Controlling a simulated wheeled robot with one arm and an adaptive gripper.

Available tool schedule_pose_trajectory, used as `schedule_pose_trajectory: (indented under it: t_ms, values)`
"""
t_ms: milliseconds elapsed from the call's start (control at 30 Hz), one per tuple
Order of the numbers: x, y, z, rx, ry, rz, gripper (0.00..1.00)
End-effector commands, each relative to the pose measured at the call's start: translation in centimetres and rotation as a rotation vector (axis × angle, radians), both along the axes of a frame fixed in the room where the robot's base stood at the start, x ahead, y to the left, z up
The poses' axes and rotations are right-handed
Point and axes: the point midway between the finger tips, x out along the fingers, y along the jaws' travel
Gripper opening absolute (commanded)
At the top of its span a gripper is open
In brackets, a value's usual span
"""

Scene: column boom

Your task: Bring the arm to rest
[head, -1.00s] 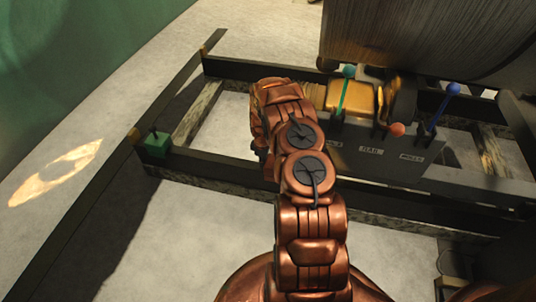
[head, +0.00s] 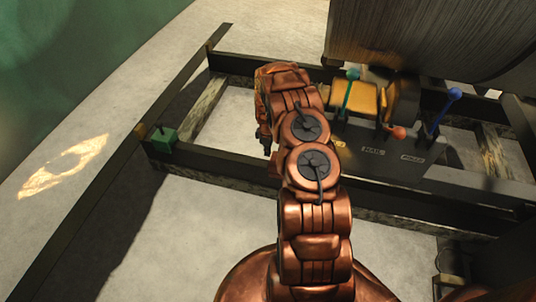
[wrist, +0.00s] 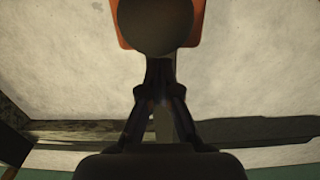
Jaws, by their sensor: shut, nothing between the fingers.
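My copper arm rises from the bottom centre of the head view and bends over at its top, in front of the frame and lever box. My gripper (head: 265,145) hangs at the left of the bent end, pointing down, mostly hidden by the arm. In the wrist view my gripper (wrist: 160,68) has its two dark fingers drawn together at the tips, with nothing seen held. A dark round shape with orange behind it shows beyond the fingertips; I cannot tell what it is.
A lever box (head: 375,150) stands right of my arm, with a green-knobbed lever (head: 352,75), an orange-knobbed lever (head: 397,132) and a blue-knobbed lever (head: 454,94). A large drum (head: 430,40) is behind. A dark frame (head: 90,185) with a green block (head: 163,139) lies left. Pale floor is clear below.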

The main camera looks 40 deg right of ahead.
Motion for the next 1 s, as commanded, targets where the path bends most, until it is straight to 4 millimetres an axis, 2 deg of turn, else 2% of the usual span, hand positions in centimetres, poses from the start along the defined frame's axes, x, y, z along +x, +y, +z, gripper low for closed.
schedule_pose_trajectory:
  t_ms: [33,200,533,667,767,1000]
  values:
    - [0.1,0.0,1.4,-0.002,-0.001,0.002,0.00]
    - [0.1,0.2,3.7,-0.001,-0.001,0.005,0.00]
    - [0.1,0.2,4.4,-0.001,0.001,0.003,0.00]
    - [0.1,0.9,5.7,-0.003,0.005,-0.010,0.00]
    - [0.2,1.8,8.2,-0.009,0.009,-0.031,0.00]
    - [-0.8,5.5,14.7,-0.015,0.038,-0.106,0.00]
